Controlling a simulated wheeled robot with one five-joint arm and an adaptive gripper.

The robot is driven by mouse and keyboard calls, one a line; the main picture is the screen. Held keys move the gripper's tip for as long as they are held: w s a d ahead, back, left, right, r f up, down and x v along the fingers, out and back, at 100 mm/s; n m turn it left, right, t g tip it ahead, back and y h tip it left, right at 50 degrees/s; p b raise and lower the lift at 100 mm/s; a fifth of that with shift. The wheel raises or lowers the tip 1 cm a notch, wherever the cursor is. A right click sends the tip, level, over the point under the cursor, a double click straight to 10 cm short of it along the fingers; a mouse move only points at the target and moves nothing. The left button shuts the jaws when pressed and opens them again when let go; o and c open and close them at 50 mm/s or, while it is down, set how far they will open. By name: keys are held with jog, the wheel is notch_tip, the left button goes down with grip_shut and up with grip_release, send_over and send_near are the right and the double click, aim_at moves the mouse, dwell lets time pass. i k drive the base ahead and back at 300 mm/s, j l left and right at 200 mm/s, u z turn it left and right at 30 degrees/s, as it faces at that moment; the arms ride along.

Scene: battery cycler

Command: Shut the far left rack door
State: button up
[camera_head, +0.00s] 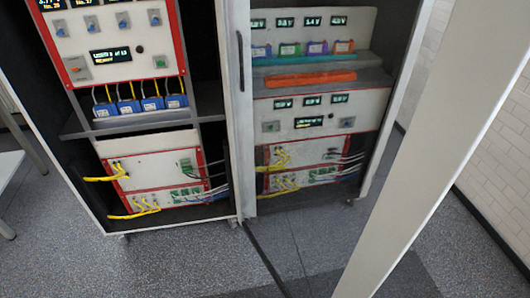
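Two tall racks stand side by side, seen from above. The left rack (99,206) has its front uncovered, with its instruments exposed. A narrow pale upright panel with a dark handle (240,60) stands between the two racks; I cannot tell for certain which rack it belongs to. The right rack (395,100) also shows its contents. A large pale panel (440,130), which looks like a door swung out, slants from the top right to the bottom centre in front of the right rack. Its hinge and any handle are not visible. My gripper is not in view.
Yellow cables (140,209) hang slightly out of the left rack's lower front. A white brick wall (500,150) is on the right. The grey speckled floor (180,260) before the left rack is clear.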

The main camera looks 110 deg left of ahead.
aim_at(484, 50)
jog(key=i+j+u, duration=0.15)
jog(key=i+u, duration=0.15)
jog(key=u, duration=0.15)
jog(key=i+u, duration=0.3)
jog(key=u, duration=0.15)
jog(key=i+u, duration=0.45)
jog(key=i+l+u, duration=0.15)
jog(key=u, duration=0.3)
jog(key=i+u, duration=0.25)
jog(key=u, duration=0.2)
jog(key=i+u, duration=0.2)
jog(key=u, duration=0.25)
jog(key=i+u, duration=0.25)
jog(key=u, duration=0.25)
jog(key=i+l+u, duration=0.15)
jog(key=u, duration=0.3)
jog(key=i+u, duration=0.2)
jog(key=u, duration=0.25)
jog(key=i+l+u, duration=0.15)
jog(key=u, duration=0.3)
jog(key=i+l+u, duration=0.2)
jog(key=u, duration=0.2)
jog(key=i+l+u, duration=0.15)
jog(key=u, duration=0.3)
jog(key=i+l+u, duration=0.15)
jog(key=l+u, duration=0.15)
